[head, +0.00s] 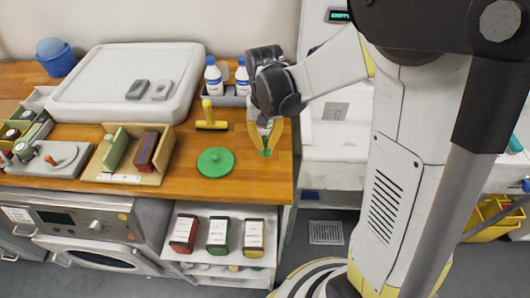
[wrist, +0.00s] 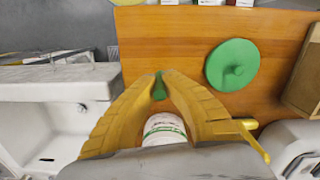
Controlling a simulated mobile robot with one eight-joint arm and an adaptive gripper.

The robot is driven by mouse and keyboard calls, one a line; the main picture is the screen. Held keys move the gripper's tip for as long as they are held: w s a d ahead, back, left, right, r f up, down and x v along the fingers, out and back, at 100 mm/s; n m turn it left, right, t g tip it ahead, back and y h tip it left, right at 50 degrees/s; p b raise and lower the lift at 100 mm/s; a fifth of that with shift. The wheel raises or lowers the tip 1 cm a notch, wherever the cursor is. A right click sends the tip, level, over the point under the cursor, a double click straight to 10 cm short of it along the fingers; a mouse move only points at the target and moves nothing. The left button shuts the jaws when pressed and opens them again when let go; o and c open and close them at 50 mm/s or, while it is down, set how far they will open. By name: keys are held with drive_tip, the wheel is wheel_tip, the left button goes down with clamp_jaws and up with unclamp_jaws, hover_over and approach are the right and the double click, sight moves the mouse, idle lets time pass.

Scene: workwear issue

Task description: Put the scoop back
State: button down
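My gripper (head: 266,150) points down over the right part of the wooden counter. Its yellow fingers are close together around a small green piece, which looks like the scoop (head: 266,153); the scoop also shows between the fingertips in the wrist view (wrist: 159,88). Much of the scoop is hidden, so its full shape cannot be told. A white tub with a green label (wrist: 165,128) stands behind the fingers, and my gripper mostly hides it in the head view. A round green lid with a knob (head: 216,162) lies flat on the counter, left of my gripper.
A yellow-handled tool (head: 210,117) lies behind the lid. White bottles with blue labels (head: 213,76) stand in a rack at the back. A wooden holder (head: 103,171) is at the left, a white sink (head: 333,133) at the right. The counter (head: 189,188) is bare in front of the lid.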

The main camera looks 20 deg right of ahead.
sight(265, 151)
drive_tip(key=shift+f+b, duration=0.7)
drive_tip(key=shift+f, duration=1.25)
drive_tip(key=shift+f, duration=0.25)
drive_tip(key=c, duration=1.6)
unclamp_jaws()
drive_tip(key=shift+r, duration=0.1)
